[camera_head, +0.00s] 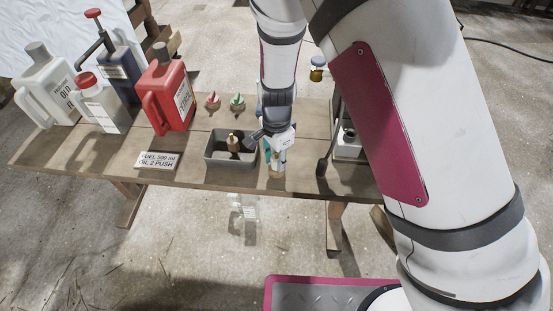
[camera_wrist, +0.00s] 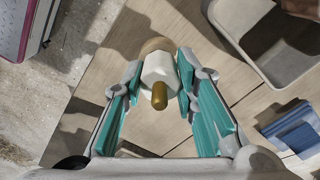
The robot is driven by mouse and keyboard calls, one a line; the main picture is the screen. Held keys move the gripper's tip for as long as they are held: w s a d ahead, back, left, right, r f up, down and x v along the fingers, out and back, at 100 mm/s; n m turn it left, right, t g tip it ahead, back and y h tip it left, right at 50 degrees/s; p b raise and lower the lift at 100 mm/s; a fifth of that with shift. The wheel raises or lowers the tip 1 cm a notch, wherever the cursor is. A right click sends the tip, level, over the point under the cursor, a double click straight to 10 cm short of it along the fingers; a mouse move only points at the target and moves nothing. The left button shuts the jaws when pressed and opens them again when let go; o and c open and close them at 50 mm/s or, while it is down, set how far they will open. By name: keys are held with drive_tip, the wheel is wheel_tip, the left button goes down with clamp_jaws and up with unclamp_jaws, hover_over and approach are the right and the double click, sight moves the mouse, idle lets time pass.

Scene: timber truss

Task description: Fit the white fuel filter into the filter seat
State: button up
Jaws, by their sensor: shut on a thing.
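The white fuel filter (camera_wrist: 159,68) is between the teal-padded fingers of my gripper (camera_wrist: 160,78) in the wrist view. Its brass-coloured stub points toward the camera, and a tan part shows at its far end. In the head view my gripper (camera_head: 278,148) is shut on the filter, low over the table's front edge, just right of a grey tray. The filter is small there and partly covered by the fingers. I cannot surely pick out the filter seat; a grey and white unit (camera_head: 348,146) right of my gripper is partly hidden by my arm.
The grey tray (camera_head: 210,161) holds a brown, brass-topped part (camera_head: 233,143). A red can (camera_head: 166,95), white jugs (camera_head: 46,85), a blue can (camera_head: 122,72), a label sign (camera_head: 157,161) and red and green caps (camera_head: 237,102) stand on the wooden table (camera_head: 75,155). A blue part (camera_wrist: 292,130) lies near the tray.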

drive_tip(key=r, duration=0.1)
drive_tip(key=r+p, duration=0.1)
drive_tip(key=r, duration=0.1)
drive_tip(key=shift+s+d+r, duration=0.1)
drive_tip(key=shift+s+r, duration=0.2)
drive_tip(key=shift+s, duration=0.1)
drive_tip(key=s+d+p, duration=0.1)
drive_tip(key=s+d, duration=0.1)
drive_tip(key=s, duration=0.5)
drive_tip(key=s+d+r+p, duration=0.1)
drive_tip(key=s, duration=0.6)
drive_tip(key=shift+s+d, duration=0.35)
drive_tip(key=shift+d, duration=0.05)
drive_tip(key=shift+r, duration=0.1)
